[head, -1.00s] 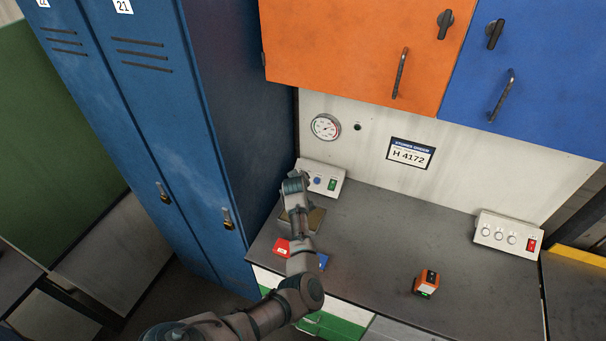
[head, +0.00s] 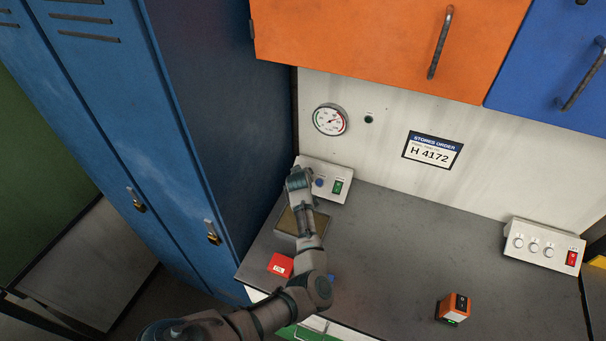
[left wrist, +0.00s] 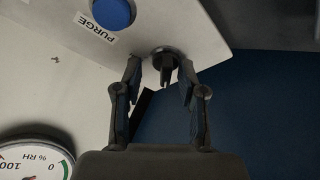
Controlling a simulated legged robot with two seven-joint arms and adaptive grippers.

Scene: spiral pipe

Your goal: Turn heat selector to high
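The selector, a small dark knob (left wrist: 166,60), sticks out of the white control box near a blue button (left wrist: 113,10) labelled PURGE in the left wrist view. My left gripper (left wrist: 160,72) is open, with one finger on each side of the knob and its tips close to it. I cannot tell whether they touch it. In the head view the white control box (head: 338,170) stands at the back left of the bench, with a green switch on its front. My left gripper (head: 298,178) is at its left end and hides the knob. My right gripper is not in view.
A blue locker (head: 215,130) stands close to the arm's left. A round gauge (head: 331,120) hangs on the wall. A red block (head: 281,265) and an orange block (head: 453,307) lie on the grey bench (head: 390,240). Another white panel (head: 543,246) stands at right.

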